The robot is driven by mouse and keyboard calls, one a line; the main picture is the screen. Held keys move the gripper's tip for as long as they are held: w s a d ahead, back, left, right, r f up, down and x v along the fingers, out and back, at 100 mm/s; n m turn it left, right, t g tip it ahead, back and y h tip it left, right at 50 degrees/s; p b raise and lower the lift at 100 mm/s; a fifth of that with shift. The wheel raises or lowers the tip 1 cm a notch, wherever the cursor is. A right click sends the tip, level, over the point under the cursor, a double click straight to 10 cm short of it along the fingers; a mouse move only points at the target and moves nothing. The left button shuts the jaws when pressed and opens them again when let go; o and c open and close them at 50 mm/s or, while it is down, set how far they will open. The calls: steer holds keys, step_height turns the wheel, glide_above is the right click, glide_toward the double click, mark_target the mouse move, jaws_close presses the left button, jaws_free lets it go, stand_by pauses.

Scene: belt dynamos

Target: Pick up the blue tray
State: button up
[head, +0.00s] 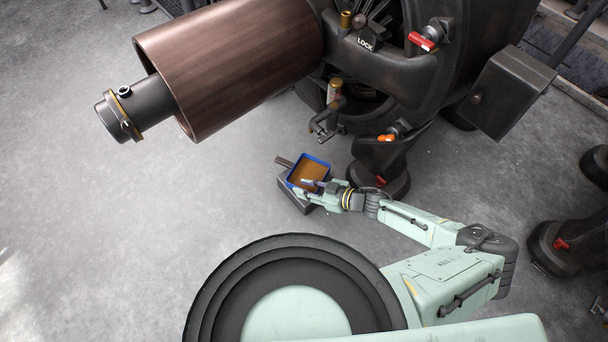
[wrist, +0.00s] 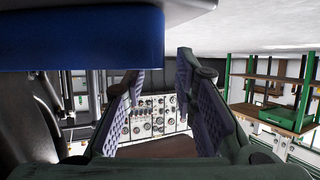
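The blue tray (head: 327,163) shows in the head view near the middle, with a blue rim and an orange-brown inside. It lies on or over a small dark grey block. My gripper (head: 314,186) is at the tray's near right side and overlaps it in this view. In the wrist view a blue side, likely the tray's (wrist: 80,40), fills the upper left. My gripper's two ridged fingers (wrist: 160,100) stand apart there, with a clear gap between them. The blue side is above the left finger. I cannot tell whether they touch.
The dark grey block (head: 293,197) shows beside the tray. A large dark machine with a brown cylinder (head: 235,65) stands behind, its black foot (head: 378,184) close to my wrist. The floor on the left is clear. Shelves (wrist: 270,90) and a gauge panel (wrist: 155,113) appear far off.

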steer(key=b+x, duration=0.1)
steer(key=x, duration=0.3)
steer(key=shift+a, duration=0.25)
jaws_close()
stand_by(0.4)
